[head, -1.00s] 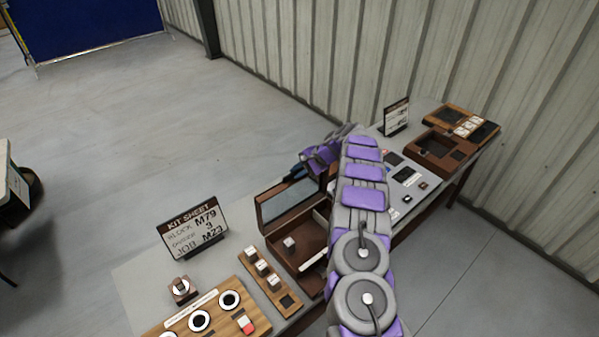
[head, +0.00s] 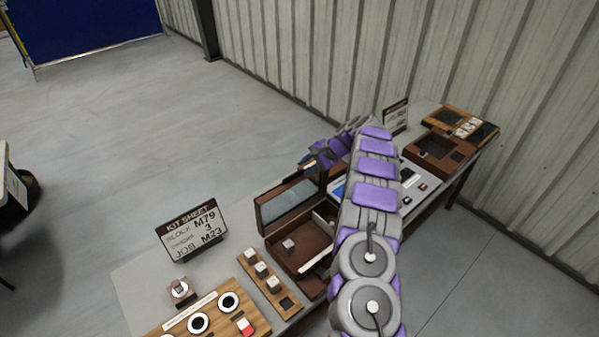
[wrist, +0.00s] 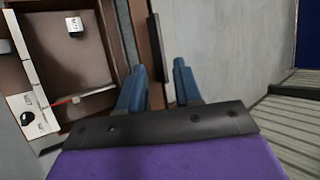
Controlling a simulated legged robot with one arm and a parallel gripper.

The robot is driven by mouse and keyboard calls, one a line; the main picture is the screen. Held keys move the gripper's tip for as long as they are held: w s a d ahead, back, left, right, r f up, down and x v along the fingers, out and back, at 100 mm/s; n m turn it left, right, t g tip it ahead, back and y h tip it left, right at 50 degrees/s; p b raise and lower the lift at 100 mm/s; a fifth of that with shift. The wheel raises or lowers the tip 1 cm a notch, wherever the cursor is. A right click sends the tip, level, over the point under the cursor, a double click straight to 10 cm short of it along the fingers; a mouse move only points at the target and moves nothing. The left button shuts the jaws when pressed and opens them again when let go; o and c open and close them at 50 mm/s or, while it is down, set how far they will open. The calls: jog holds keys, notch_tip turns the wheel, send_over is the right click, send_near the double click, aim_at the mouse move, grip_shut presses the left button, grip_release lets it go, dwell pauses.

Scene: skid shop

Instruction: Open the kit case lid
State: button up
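The kit case (head: 300,262) is a dark brown box on the table. Its lid (head: 262,212), a brown frame around a grey pane, stands up at the case's back edge, so the case is open. In the wrist view the case interior (wrist: 85,65) shows at upper left and the lid (wrist: 156,50) appears nearly edge-on. My gripper (wrist: 158,82) has its blue fingers apart, near the lid; I cannot tell whether they touch it. In the head view my gripper (head: 308,160) is just above and behind the lid's right end. My arm hides the case's right part.
A small block (head: 289,244) lies in the case. A kit sheet sign (head: 192,232), a block rack (head: 264,274) and a wooden board (head: 212,312) are left of it. A brown tray (head: 436,152) stands at the far right. A corrugated wall runs behind the table.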

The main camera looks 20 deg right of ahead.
jog(key=v, duration=1.2)
jog(key=shift+b, duration=0.3)
jog(key=shift+w, duration=0.1)
jog(key=s+a+r+n+g+b, duration=0.15)
jog(key=s+a, duration=0.25)
jog(key=a, duration=0.4)
jog(key=s+a+r+n+g+b, duration=0.1)
jog(key=s+a+r+n+b, duration=0.15)
jog(key=a, duration=0.45)
jog(key=s+a+r+n+g+h+b, duration=0.1)
jog(key=s+a+n+b, duration=0.1)
jog(key=s+a, duration=0.4)
jog(key=s+a+n+g+b, duration=0.1)
jog(key=s+a+b, duration=0.15)
jog(key=s, duration=0.55)
jog(key=s+f+n+g+h+b, duration=0.1)
jog(key=s+f, duration=0.5)
jog(key=s, duration=1)
jog(key=s+f+n+g+h+b, duration=0.1)
jog(key=s+f+n+h+b, duration=0.3)
jog(key=s, duration=1.2)
jog(key=shift+s+f+h+b, duration=0.4)
jog(key=shift+f+b, duration=0.1)
jog(key=shift+f, duration=0.45)
